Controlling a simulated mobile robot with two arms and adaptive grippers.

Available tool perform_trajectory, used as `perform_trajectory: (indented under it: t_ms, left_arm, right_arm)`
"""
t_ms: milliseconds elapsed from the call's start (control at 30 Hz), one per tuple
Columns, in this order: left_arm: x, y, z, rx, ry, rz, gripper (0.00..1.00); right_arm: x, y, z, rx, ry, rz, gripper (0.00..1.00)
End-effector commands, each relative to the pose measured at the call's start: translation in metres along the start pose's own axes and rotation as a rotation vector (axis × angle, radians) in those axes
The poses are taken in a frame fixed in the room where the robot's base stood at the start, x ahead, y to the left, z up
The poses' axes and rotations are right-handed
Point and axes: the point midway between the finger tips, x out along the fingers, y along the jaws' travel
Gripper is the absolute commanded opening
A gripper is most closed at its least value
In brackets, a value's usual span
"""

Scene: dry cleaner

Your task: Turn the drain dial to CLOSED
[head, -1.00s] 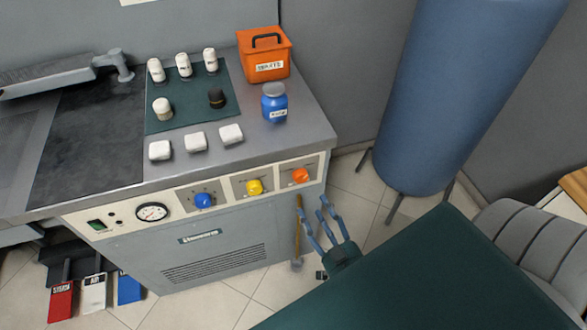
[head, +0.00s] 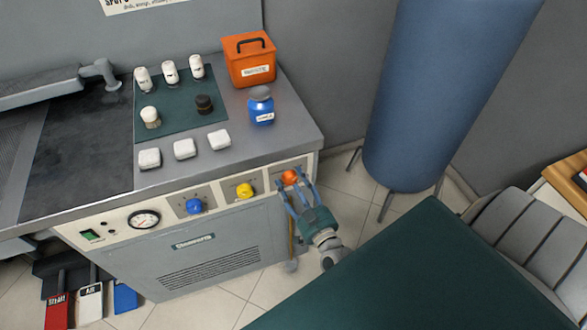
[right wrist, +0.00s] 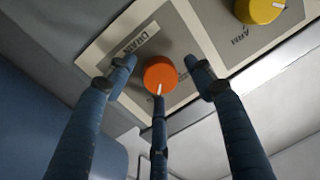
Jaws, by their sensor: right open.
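The orange drain dial (head: 289,176) is at the right end of the front control panel. In the right wrist view the dial (right wrist: 158,72) sits on a plate lettered DRAIN, with a white pointer line toward the picture's bottom. Position markings cannot be read. My right gripper (head: 293,182) is open in front of the dial. In the right wrist view its three fingers surround the dial, one on each side and one below; the side fingers show gaps to it. Whether the lower finger touches it, I cannot tell. My left gripper is out of view.
A yellow dial (head: 244,190) and a blue dial (head: 194,206) are left of the drain dial, with a gauge (head: 144,219) beyond. Bottles, white blocks and an orange box (head: 248,62) stand on top. A blue tank (head: 440,90) stands right; pedals lie lower left.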

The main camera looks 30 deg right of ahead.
Motion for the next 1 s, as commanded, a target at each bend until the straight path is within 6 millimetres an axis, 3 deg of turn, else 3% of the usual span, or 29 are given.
perform_trajectory:
  t_ms: [100, 300, 333, 667, 1000]
  left_arm:
    - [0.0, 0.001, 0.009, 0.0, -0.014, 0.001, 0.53]
    - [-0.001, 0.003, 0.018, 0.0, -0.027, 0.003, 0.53]
    - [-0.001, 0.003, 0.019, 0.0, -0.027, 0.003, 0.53]
    - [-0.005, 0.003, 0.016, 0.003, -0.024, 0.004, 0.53]
    - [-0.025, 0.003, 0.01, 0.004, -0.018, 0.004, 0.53]
  right_arm:
    - [0.0, 0.0, 0.0, 0.0, 0.0, 0.0, 0.51]
    - [0.0, 0.0, 0.0, 0.0, 0.0, 0.0, 0.11]
    - [0.0, 0.0, 0.0, 0.0, 0.0, 0.0, 0.08]
    - [0.0, 0.0, -0.001, -0.034, -0.003, 0.002, 0.08]
    - [-0.001, -0.001, -0.003, -0.251, -0.022, 0.006, 0.08]
